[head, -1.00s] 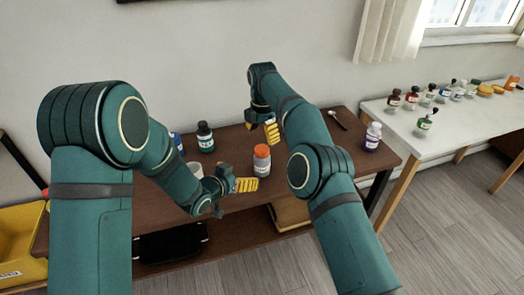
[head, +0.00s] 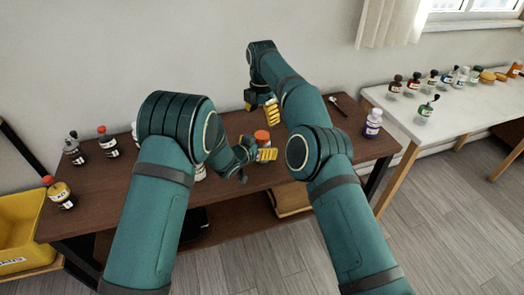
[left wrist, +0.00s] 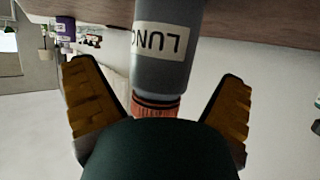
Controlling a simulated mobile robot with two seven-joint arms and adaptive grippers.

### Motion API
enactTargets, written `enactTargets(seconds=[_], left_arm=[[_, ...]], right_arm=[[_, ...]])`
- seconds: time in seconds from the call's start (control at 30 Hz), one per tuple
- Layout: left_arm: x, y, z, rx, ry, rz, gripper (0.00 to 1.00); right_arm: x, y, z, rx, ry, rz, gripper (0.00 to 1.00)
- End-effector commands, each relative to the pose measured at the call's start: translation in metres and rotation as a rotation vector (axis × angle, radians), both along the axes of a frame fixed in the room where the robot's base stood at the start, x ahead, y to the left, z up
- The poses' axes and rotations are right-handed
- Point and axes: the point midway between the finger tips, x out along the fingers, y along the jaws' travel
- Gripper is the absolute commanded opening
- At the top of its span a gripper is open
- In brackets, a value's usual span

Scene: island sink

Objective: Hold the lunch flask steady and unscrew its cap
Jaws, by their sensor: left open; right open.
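The lunch flask is a grey cylinder with a white label and an orange cap (head: 262,136), standing on the brown table. In the head view my left gripper (head: 266,154) is in front of it and hides most of its body. In the left wrist view the flask (left wrist: 165,65) appears upside down between the two open, yellow-padded fingers of my left gripper (left wrist: 155,80), with a gap visible on each side. My right gripper (head: 262,108) is open, above and behind the flask's cap, apart from it and holding nothing visible.
Bottles (head: 106,142) stand at the table's left, and a purple bottle (head: 373,124) at its right end. A dark spoon-like item (head: 338,104) lies at the back right. A white side table (head: 450,110) holds several bottles. A yellow bin (head: 20,235) is at far left.

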Motion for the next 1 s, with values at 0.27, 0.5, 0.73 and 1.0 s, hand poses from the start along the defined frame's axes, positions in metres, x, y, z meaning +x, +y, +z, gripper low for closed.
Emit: enactTargets(seconds=[0.27, 0.5, 0.73, 1.0], left_arm=[[0.0131, -0.0083, -0.0063, 0.0, 0.0, 0.0, 0.96], [0.0134, -0.0085, -0.0065, 0.0, 0.0, 0.0, 0.96], [0.0132, -0.0084, -0.0064, 0.0, 0.0, 0.0, 0.2], [0.0132, -0.0085, -0.0064, 0.0, 0.0, 0.0, 0.0]], right_arm=[[0.0, 0.0, 0.0, 0.0, 0.0, 0.0, 0.79], [0.0, 0.0, 0.0001, 0.0, 0.0, 0.0, 0.79], [0.0, 0.0, 0.0, 0.0, 0.0, 0.0, 0.79], [-0.0001, 0.0001, -0.0002, 0.001, 0.001, -0.04, 0.79]])
